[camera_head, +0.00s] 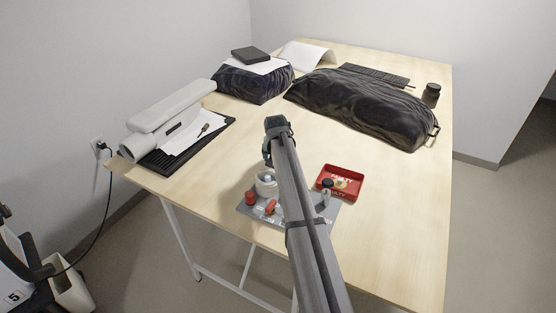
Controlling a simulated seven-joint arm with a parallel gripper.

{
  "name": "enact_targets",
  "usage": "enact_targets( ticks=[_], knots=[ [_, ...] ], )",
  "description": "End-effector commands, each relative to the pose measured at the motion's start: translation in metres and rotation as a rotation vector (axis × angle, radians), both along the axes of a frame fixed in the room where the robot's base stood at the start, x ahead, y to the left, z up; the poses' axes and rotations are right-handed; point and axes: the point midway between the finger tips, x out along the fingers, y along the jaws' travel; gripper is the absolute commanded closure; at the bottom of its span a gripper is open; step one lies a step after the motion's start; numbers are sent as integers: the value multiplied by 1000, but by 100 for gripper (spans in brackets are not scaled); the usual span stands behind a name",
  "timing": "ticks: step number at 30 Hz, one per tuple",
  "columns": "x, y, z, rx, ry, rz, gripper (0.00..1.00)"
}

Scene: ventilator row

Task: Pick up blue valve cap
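A small pale blue piece (267,178), which may be the blue valve cap, shows in a white round cup (262,189). The cup is on a grey tray (250,213) near the table's front edge. My arm reaches in from the bottom and bends down at its far end. My gripper (267,163) is right above the cup, close to the pale blue piece. The fingers are too small and too much covered by the arm to tell whether they are open or touch anything. The arm also hides the middle of the grey tray.
Red pieces (271,207) and a small dark-topped bottle (327,187) are on or beside the grey tray. A red tray (350,194) lies to the right. Black covered bundles (360,105) and a grey machine (165,109) stand farther back. The table's right side is clear.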

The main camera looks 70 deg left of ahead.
Motion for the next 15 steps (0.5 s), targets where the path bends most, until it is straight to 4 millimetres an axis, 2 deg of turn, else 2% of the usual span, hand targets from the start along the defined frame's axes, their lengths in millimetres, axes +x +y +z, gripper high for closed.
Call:
enact_targets(
  ticks=[1, 11, 15],
  knots=[
    [0, 0, 0, 0, 0, 0, 18],
    [0, 0, 0, 0, 0, 0, 49],
    [0, 0, 0, 0, 0, 0, 50]
  ],
)
